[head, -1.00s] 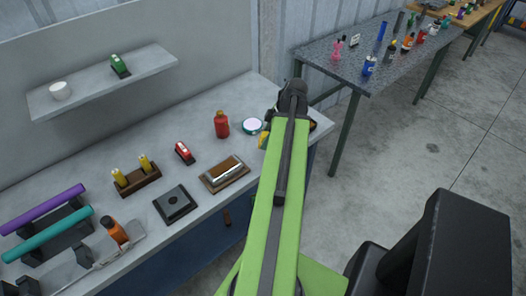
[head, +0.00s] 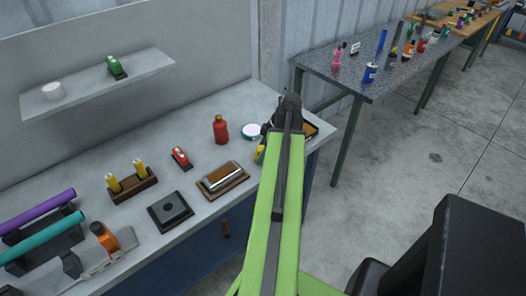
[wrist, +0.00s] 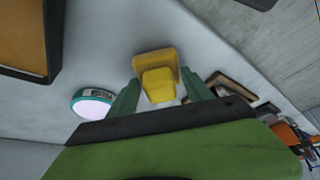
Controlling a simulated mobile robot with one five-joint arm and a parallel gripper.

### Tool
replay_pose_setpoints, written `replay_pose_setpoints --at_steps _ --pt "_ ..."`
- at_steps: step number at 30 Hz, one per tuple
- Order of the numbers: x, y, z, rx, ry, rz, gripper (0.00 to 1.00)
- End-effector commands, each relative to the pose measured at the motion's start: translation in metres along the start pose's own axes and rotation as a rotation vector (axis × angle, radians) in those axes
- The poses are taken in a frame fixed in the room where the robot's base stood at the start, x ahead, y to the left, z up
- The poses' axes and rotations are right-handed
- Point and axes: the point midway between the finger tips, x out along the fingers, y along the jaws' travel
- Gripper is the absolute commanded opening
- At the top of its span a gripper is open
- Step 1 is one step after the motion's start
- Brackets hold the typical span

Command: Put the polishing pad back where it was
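The polishing pad appears to be the yellow block with a wider tan-yellow base (wrist: 157,85) in the wrist view. My gripper (wrist: 159,78) has its two green fingers on either side of this pad, meeting its edges, and seems shut on it. In the head view a small yellow part of the pad (head: 260,154) shows at the left edge of my green arm; my arm hides the rest and the fingers. The pad is near the right end of the grey workbench (head: 130,228). Its height above the bench cannot be told.
A round teal-rimmed tin (head: 251,131) and a red bottle (head: 220,130) stand left of my arm. A silver block on a brown base (head: 222,180) lies nearer. A brown-edged tray (head: 311,130) is partly hidden behind my arm. A wall shelf (head: 130,76) hangs above.

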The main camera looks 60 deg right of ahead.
Motion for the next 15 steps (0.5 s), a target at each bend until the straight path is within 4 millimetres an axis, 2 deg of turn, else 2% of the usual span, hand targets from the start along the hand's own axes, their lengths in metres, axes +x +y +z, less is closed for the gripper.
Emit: replay_pose_setpoints --at_steps 1,4,15 --pt "-0.0005 0.0 -0.0001 0.0 0.0 0.0 0.66" --pt "-0.0005 0.0 0.0 0.0 0.0 0.0 0.77" --pt "-0.0046 0.0001 -0.0016 0.0 0.0 0.0 0.77"
